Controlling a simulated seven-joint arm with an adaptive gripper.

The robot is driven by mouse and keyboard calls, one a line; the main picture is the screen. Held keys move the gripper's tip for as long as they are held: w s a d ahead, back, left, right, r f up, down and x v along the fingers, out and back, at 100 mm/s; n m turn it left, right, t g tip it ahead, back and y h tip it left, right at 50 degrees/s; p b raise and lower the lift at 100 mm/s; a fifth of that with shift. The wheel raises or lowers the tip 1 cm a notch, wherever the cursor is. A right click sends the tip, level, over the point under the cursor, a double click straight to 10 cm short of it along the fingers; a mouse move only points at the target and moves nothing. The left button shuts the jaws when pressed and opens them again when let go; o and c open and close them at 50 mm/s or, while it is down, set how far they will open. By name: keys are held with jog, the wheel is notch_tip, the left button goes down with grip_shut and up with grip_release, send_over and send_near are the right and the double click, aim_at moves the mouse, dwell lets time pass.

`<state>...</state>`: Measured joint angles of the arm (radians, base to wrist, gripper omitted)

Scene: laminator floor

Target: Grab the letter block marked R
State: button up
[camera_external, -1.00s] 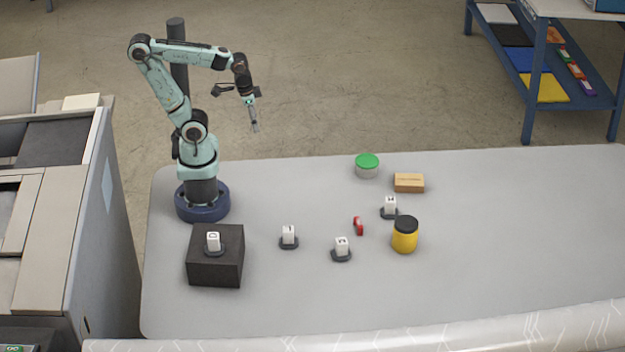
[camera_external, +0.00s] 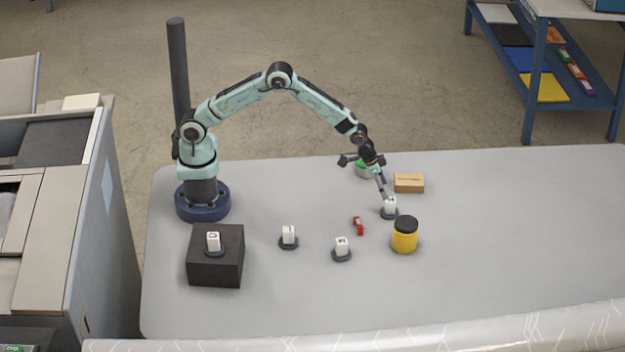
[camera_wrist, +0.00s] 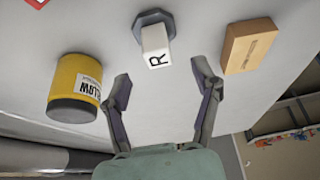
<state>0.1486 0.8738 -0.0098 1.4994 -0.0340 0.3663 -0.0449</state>
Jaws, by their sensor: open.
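The white letter block marked R (camera_wrist: 156,50) stands on a dark grey base (camera_wrist: 150,19) in the wrist view, its R facing the camera. In the external view the R block (camera_external: 390,204) stands at the right, between the yellow jar and the wooden block. My gripper (camera_wrist: 163,80) is open in the wrist view, its two fingers spread apart with the R block just ahead of the gap. In the external view my gripper (camera_external: 384,194) is just above and beside the R block. I cannot tell there whether a finger touches it.
A yellow jar with a black lid (camera_external: 405,235) and a wooden block (camera_external: 409,183) stand close by. A green-lidded tub (camera_external: 364,170) is partly hidden behind my wrist. A red object (camera_external: 358,226) and other letter blocks (camera_external: 341,246) are further left, one on a dark box (camera_external: 215,270).

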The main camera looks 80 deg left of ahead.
aim_at(390, 205)
jog(key=x, duration=0.7)
jog(key=shift+s+d+f, duration=0.15)
jog(key=shift+s, duration=0.05)
grip_shut()
